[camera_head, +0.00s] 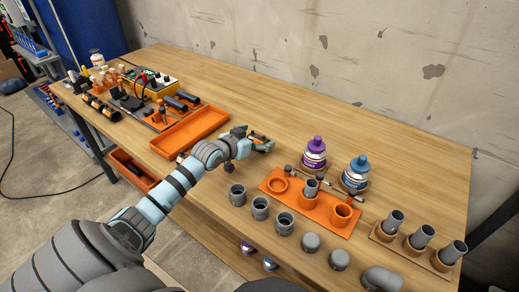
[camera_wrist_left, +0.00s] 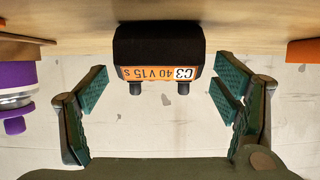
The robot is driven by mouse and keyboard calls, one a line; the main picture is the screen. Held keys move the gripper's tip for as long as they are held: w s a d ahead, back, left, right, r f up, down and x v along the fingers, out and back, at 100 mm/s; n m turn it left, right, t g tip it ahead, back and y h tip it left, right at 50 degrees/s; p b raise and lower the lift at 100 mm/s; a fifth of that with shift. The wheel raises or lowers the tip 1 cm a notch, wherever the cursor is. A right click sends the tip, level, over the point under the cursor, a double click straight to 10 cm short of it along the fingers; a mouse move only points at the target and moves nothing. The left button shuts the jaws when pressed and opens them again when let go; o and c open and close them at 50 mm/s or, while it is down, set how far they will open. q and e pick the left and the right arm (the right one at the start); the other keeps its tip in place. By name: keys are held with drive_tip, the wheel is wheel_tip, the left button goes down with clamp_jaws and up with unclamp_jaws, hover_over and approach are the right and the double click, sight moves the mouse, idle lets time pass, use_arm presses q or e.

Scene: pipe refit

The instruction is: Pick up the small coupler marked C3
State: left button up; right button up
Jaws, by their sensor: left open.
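A dark block with an orange label (camera_wrist_left: 160,75) shows in the left wrist view, which is upside down. The label carries the mark C3 and more small characters, and two short dark stubs stick out of the block. My left gripper (camera_wrist_left: 162,92) is open, its fingers on both sides of the block with gaps between. In the head view my left gripper (camera_head: 250,139) is low over the table, and the block is mostly hidden at its fingers. Three grey open couplers (camera_head: 260,207) stand along the front edge; no marks on them are readable. My right gripper is not in view.
An orange tray (camera_head: 190,128) lies left of my gripper. An orange rack (camera_head: 312,207) with a grey pipe, a purple-capped bottle (camera_head: 314,152) and a blue-capped bottle (camera_head: 356,174) stand to the right. The table behind my gripper is clear up to the wall.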

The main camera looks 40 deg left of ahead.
use_arm(q)
drive_tip(key=shift+w+f, duration=0.25)
drive_tip(key=shift+w, duration=0.35)
drive_tip(key=shift+s+r, duration=0.1)
drive_tip(key=c, duration=1.2)
drive_tip(key=shift+c, duration=0.2)
